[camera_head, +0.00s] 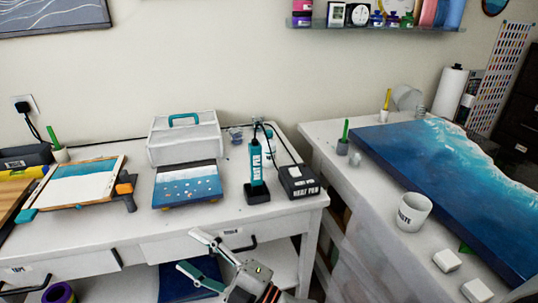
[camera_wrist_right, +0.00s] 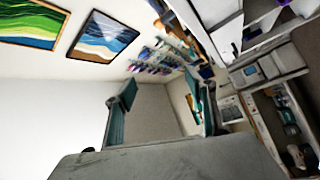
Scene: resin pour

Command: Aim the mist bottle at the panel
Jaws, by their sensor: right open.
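I cannot make out a mist bottle in either view. One panel (camera_head: 187,185), blue and white with small pale pieces on it, lies on the left bench. Another panel (camera_head: 85,187), teal and cream, lies on a frame with orange and teal clamps at far left. A large blue wave panel (camera_head: 405,150) covers much of the right bench. Which panel is meant cannot be told. My right gripper (camera_head: 196,253) is open and empty in front of the left bench's edge; its fingers also show in the right wrist view (camera_wrist_right: 166,103). My left gripper is out of view.
A teal heat pen (camera_head: 257,168) stands in its holder beside a black control box (camera_head: 299,182). A white case (camera_head: 184,137) stands behind the middle panel. A white cup (camera_head: 411,213) and white blocks (camera_head: 447,261) are on the right bench. A gap separates the benches.

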